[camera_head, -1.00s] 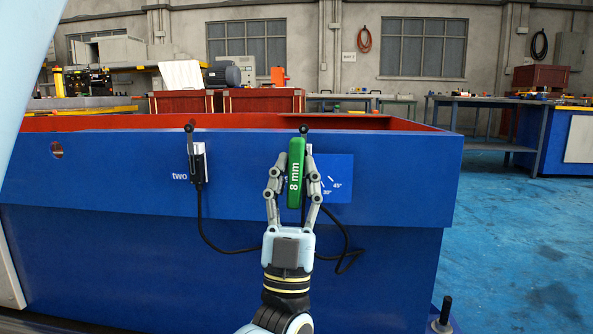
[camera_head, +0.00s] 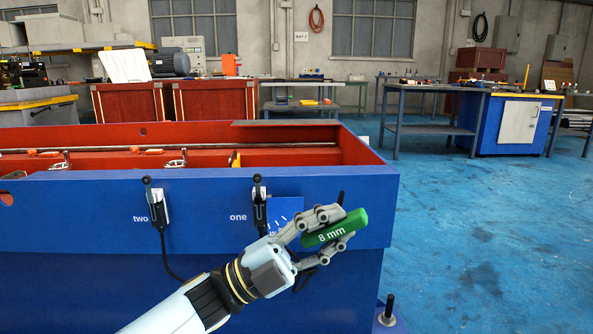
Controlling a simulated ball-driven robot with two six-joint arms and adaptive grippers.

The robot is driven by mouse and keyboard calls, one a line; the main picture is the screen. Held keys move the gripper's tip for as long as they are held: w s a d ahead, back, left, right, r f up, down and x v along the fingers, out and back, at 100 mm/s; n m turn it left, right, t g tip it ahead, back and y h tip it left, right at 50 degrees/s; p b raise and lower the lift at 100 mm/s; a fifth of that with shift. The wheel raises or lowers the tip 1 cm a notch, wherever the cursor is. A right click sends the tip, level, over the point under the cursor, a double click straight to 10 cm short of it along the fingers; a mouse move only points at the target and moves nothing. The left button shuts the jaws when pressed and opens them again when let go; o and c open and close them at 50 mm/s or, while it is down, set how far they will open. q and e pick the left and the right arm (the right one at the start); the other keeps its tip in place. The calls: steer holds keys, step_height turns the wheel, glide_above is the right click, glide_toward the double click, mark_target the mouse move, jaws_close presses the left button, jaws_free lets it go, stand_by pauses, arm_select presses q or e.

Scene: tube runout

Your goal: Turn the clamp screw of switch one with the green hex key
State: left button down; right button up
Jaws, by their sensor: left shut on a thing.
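My left gripper (camera_head: 322,238) is shut on the green hex key (camera_head: 345,226), whose handle reads "8 mm". It holds the key tilted, in front of the blue tank wall, to the right of and below switch one (camera_head: 260,212). Switch one is a small unit with a dark lever on the blue wall beside the label "one". A blue angle plate (camera_head: 283,209) beside it is partly hidden by my gripper. Switch two (camera_head: 158,208) is on the same wall further left. The clamp screw cannot be made out. My right gripper is not in view.
The blue tank (camera_head: 80,198) with a red inside fills the left and middle. A dark post (camera_head: 388,308) stands at its lower right corner. Blue floor (camera_head: 470,250) is clear on the right. A workbench (camera_head: 435,118) stands behind.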

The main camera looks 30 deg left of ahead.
arm_select(q)
steer(key=m+g+y+p, duration=0.2)
steer(key=g+y+p, duration=0.1)
steer(key=shift+a, duration=0.15)
steer(key=a+y+p, duration=0.1)
steer(key=p, duration=0.1)
steer(key=a+f+m+g+y+p, duration=0.1)
steer(key=y+p, duration=0.1)
steer(key=shift+s+f+y, duration=0.1)
steer(key=shift+f+y, duration=0.2)
steer(key=s+a+f+n+g+y+p, duration=0.1)
steer(key=a+f+y+p, duration=0.2)
steer(key=a+y+p, duration=0.2)
steer(key=a+p, duration=0.3)
steer(key=a, duration=0.2)
steer(key=shift+s+a+y, duration=0.3)
steer(key=shift+s+y, duration=0.1)
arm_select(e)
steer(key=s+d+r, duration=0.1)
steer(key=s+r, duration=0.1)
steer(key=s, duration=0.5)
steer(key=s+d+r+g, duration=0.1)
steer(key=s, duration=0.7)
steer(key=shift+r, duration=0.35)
arm_select(q)
steer(key=shift+r+p, duration=0.15)
steer(key=shift+p, duration=0.15)
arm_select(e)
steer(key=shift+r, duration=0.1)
